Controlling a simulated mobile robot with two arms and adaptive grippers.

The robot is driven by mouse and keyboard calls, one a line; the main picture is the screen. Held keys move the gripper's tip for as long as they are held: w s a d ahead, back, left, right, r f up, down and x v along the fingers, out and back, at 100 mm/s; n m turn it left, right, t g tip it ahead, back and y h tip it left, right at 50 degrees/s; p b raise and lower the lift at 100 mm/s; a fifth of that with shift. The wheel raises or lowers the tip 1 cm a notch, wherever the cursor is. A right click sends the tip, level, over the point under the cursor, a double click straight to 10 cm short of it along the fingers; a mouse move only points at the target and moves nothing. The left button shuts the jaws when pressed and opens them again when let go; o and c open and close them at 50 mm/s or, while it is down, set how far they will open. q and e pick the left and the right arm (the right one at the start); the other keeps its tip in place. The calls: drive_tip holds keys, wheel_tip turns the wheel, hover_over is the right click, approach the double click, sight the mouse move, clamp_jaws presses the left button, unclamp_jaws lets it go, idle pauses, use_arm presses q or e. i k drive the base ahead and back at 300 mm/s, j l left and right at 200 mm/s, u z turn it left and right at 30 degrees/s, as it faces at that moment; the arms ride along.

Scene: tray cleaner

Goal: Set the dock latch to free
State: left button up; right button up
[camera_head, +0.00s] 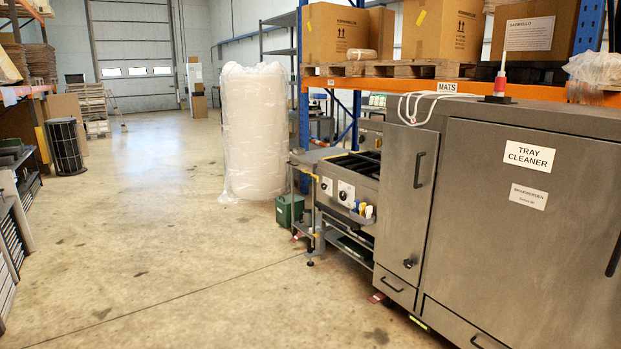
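The tray cleaner (500,250) is a large grey metal cabinet on the right, with a "TRAY CLEANER" label (529,156) on its front. Its narrow left door (407,190) is shut and has a dark upright handle (419,170) and a small dark knob (410,262) low down. A lower grey unit (345,190) with two round dials stands beside the cleaner, on its left. I cannot make out which part is the dock latch or how it is set. Neither of my grippers shows in the view.
A tall plastic-wrapped stack (253,130) and a green box (290,209) stand left of the low unit. Shelving with cardboard boxes (336,33) rises behind the cleaner. A black wire bin (65,146) stands at left. The concrete floor (150,240) in front is clear.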

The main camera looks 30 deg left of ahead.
sight(308, 176)
drive_tip(key=i+j+u, duration=0.6)
drive_tip(key=i+u, duration=0.15)
drive_tip(key=i, duration=0.2)
drive_tip(key=i+j+u, duration=0.1)
drive_tip(key=i+u, duration=0.3)
drive_tip(key=i, duration=1.2)
drive_tip(key=i+j, duration=0.15)
drive_tip(key=i, duration=0.85)
drive_tip(key=l+z, duration=0.05)
